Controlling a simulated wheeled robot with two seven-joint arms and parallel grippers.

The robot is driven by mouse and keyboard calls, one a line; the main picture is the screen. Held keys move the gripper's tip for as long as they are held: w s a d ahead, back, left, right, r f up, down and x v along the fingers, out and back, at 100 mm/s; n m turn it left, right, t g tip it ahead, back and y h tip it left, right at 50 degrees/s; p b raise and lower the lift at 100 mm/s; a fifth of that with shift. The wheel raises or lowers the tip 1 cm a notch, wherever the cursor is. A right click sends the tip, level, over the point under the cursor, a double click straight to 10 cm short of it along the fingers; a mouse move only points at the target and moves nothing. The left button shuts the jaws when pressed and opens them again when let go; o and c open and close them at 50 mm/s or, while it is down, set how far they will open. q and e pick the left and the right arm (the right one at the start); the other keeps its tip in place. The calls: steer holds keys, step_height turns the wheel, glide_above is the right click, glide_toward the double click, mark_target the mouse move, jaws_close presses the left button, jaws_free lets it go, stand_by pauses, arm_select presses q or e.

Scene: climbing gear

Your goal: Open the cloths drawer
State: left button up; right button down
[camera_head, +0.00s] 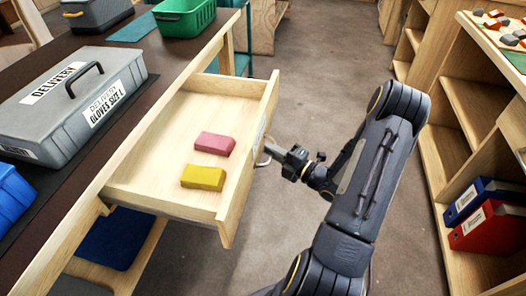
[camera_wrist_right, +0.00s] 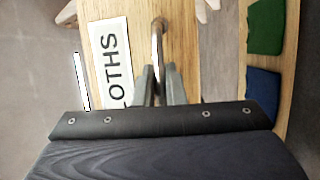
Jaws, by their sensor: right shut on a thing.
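The cloths drawer (camera_head: 170,172) is pulled out from under the dark-topped bench in the head view. Inside lie a pink block-like cloth (camera_head: 215,144) and a yellow one (camera_head: 203,177). My right gripper (camera_head: 268,154) is at the drawer's front, shut on its metal handle (camera_head: 262,160). In the right wrist view the fingers (camera_wrist_right: 159,82) close around the handle bar (camera_wrist_right: 157,40), beside a white label (camera_wrist_right: 112,62) reading "LOTHS", its first letter hidden. My left gripper is not in view.
A grey delivery case (camera_head: 75,105), a green crate (camera_head: 184,17) and a blue bin (camera_head: 12,195) stand on the bench. A wooden shelf with blue and red binders (camera_head: 490,228) is at the right. Open floor (camera_head: 320,75) lies between.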

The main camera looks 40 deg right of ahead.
steer(key=shift+s, duration=0.1)
stand_by(0.3)
steer(key=c, duration=1.5)
jaws_free()
steer(key=shift+d, duration=0.1)
steer(key=v, duration=0.7)
steer(key=shift+s+d, duration=0.1)
steer(key=shift+s, duration=0.3)
